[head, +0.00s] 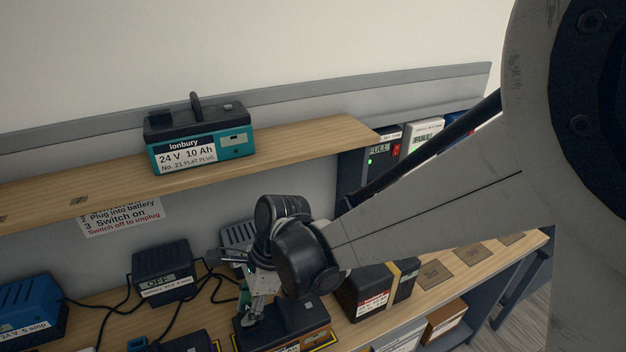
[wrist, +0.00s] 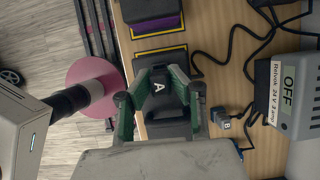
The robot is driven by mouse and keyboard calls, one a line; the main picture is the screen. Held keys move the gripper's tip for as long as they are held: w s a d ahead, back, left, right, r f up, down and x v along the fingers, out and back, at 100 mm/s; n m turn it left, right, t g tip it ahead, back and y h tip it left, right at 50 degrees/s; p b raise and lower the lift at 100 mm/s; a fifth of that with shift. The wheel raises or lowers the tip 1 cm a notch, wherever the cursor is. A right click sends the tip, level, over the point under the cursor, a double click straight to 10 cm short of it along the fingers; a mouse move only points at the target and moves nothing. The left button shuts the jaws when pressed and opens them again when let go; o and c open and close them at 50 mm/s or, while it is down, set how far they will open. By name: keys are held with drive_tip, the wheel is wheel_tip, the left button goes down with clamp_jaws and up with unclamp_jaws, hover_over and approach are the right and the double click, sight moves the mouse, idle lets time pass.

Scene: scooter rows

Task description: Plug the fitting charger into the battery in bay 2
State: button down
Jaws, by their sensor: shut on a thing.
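My gripper (wrist: 160,95) is shut on a dark plug marked A (wrist: 158,87). In the head view my gripper (head: 254,303) is low over the bench, at the left end of a dark battery with an orange band (head: 300,325). The picture does not show whether the plug touches the battery. A black charger (head: 162,272) reading OFF and a blue 24 V 5 amp charger (head: 30,310) stand further left.
A teal Ionbury battery (head: 200,140) stands on the upper shelf (head: 300,140). A dark battery with a red-and-white label (head: 372,300) stands right of my gripper. Black cables (wrist: 235,55) cross the bench. A purple-banded battery (wrist: 152,22) is at the wrist view's top.

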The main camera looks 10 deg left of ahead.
drive_tip(key=shift+s+a+f+b, duration=0.1)
drive_tip(key=shift+s+f+b, duration=0.45)
drive_tip(key=shift+f+b, duration=0.3)
idle(0.6)
drive_tip(key=c, duration=1.5)
unclamp_jaws()
drive_tip(key=shift+r, duration=0.1)
drive_tip(key=v, duration=0.7)
drive_tip(key=shift+w+r, duration=0.1)
drive_tip(key=shift+w, duration=0.15)
